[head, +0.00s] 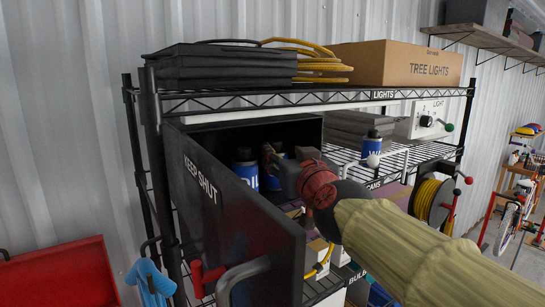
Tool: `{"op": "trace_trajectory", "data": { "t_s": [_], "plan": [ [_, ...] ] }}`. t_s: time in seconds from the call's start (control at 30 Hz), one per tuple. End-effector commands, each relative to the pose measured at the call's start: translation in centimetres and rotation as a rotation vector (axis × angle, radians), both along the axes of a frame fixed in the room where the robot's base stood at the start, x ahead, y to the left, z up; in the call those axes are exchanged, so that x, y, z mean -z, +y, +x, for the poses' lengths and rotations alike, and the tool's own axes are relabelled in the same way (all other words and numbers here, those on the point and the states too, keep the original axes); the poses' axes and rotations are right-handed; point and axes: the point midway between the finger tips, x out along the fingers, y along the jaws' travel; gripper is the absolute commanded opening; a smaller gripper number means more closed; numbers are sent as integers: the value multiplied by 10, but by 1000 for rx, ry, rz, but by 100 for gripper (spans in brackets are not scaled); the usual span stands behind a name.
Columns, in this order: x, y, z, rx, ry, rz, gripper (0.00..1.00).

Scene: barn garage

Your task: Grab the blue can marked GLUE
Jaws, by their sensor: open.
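A blue can (245,173) with a dark cap stands inside a dark cabinet at the left; its label seems to read OIL. A second blue can (275,182) stands just right of it, largely hidden behind my gripper, and its label cannot be read. A third blue can (372,146) stands on the wire shelf right of the cabinet, its label starting with W. I can read GLUE on none of them. My gripper (273,158) is open at the cabinet mouth, in front of the second can; whether it touches it is hidden.
The cabinet door (230,205), marked KEEP SHUT, swings open toward me, close left of my arm. A cardboard box (395,65) marked TREE LIGHTS and a yellow cable lie on the top shelf. A cable reel (428,198) hangs at the right. A red bin (60,275) stands lower left.

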Motion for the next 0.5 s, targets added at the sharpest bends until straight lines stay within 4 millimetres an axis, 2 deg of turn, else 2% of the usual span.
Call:
{"op": "trace_trajectory", "data": {
  "t_s": [0.27, 0.5],
  "plan": [
    [0, 7, 26, 0, -3, 1, 48],
    [1, 17, 58, 0, -3, 1, 48]
  ]
}}
